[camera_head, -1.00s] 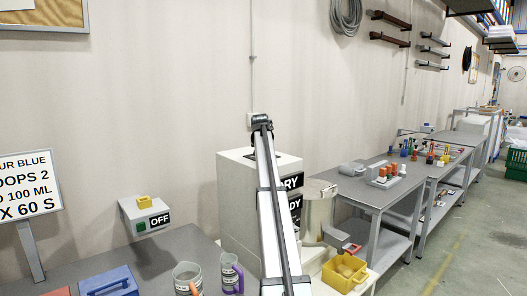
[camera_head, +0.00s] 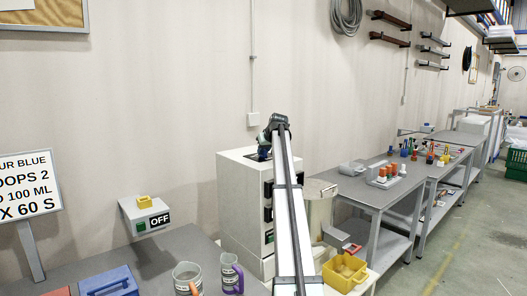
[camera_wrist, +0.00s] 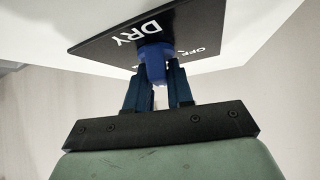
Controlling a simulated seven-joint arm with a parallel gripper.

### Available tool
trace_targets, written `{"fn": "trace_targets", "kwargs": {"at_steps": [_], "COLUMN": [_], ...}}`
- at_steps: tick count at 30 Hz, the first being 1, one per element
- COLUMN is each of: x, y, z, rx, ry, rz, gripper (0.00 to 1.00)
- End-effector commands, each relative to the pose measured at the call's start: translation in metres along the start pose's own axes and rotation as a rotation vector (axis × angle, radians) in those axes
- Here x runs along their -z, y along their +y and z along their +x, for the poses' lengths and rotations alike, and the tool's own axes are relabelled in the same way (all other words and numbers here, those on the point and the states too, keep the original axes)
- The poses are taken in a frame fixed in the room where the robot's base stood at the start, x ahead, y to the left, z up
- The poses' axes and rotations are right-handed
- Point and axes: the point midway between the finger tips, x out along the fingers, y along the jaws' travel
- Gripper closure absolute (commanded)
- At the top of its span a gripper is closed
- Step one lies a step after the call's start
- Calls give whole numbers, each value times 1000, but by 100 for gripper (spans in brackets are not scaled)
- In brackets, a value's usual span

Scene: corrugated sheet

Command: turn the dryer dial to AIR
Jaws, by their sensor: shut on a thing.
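The dryer is a white cabinet (camera_head: 238,205) with black label panels on its front, partly hidden behind my arm. Its dial is a blue knob (camera_wrist: 151,58) on a black plate (camera_wrist: 115,42) in the wrist view. The plate reads DRY and OFF; an AIR mark is not visible there. My gripper (camera_wrist: 158,75) is shut on the blue dial, with a dark finger on each side. In the head view my gripper (camera_head: 265,148) points down onto the cabinet top. The dial's exact pointing direction cannot be told.
A grey OFF switch box (camera_head: 150,216) sits left of the cabinet. Two cups (camera_head: 188,276) and a blue box (camera_head: 108,283) stand on the near bench. The wall lies close behind the cabinet.

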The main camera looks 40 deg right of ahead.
Motion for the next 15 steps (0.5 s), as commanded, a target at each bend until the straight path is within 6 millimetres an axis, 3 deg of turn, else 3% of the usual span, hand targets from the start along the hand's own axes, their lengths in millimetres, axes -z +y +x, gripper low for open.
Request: {"fn": "trace_targets", "kwargs": {"at_steps": [15], "x": [1], "y": [0], "z": [0], "rx": [179], "ry": [0], "rz": [-178], "gripper": [100]}}
